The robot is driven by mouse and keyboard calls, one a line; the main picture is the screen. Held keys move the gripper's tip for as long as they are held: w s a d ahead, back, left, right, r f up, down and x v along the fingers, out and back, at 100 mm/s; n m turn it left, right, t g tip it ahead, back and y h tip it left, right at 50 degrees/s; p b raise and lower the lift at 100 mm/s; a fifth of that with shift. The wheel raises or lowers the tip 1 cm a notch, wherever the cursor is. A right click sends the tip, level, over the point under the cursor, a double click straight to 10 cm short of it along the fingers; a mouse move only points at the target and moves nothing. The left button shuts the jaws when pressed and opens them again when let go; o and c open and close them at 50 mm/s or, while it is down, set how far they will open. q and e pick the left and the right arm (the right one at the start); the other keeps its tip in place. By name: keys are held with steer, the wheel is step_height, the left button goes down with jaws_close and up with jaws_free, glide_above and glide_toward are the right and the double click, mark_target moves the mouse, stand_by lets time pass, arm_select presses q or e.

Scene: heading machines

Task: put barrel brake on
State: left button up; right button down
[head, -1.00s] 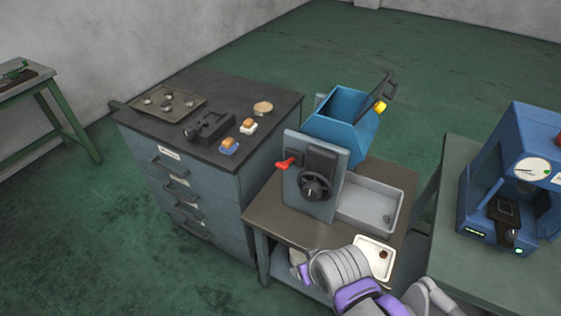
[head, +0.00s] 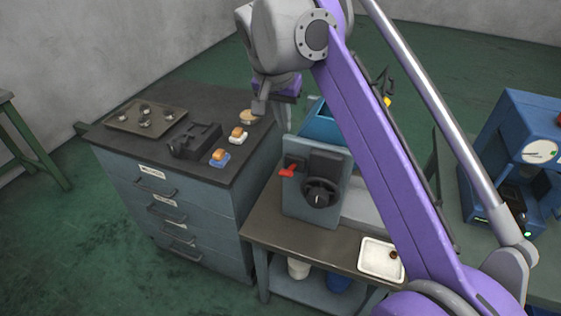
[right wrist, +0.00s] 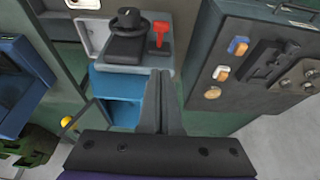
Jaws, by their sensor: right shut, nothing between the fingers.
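The machine has a grey front panel (head: 325,205) with a black handwheel (head: 320,192) and a red lever (head: 287,172) at the panel's left side. The lever also shows in the right wrist view (right wrist: 160,35), beside the black wheel (right wrist: 130,20). Behind the panel is the blue open-topped barrel (head: 320,124), partly hidden by my right arm; it also shows in the right wrist view (right wrist: 118,95). My right gripper (head: 283,125) is shut and empty, above and behind the lever in the head view, apart from it. My left gripper is not in view.
A drawer cabinet (head: 165,195) stands left, with a tray (head: 120,122) of small parts, a black block (head: 195,140) and several small items on top. A white tray (head: 375,270) lies on the machine's table. A blue press (head: 520,130) stands right.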

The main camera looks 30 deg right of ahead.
steer(key=shift+s+d, duration=0.1)
steer(key=shift+f, duration=0.1)
steer(key=b, duration=0.2)
glide_above(288, 169)
steer(key=f, duration=0.9)
steer(key=shift+d+f, duration=0.2)
steer(key=shift+f, duration=0.15)
steer(key=shift+s+a+f, duration=0.15)
steer(key=shift+a+f, duration=0.15)
steer(key=shift+f, duration=0.25)
steer(key=shift+s+a+f, duration=0.15)
steer(key=shift+a+f, duration=0.1)
steer(key=shift+f, duration=0.25)
steer(key=shift+s+a+f, duration=0.15)
steer(key=shift+a+f, duration=0.05)
steer(key=shift+f, duration=0.35)
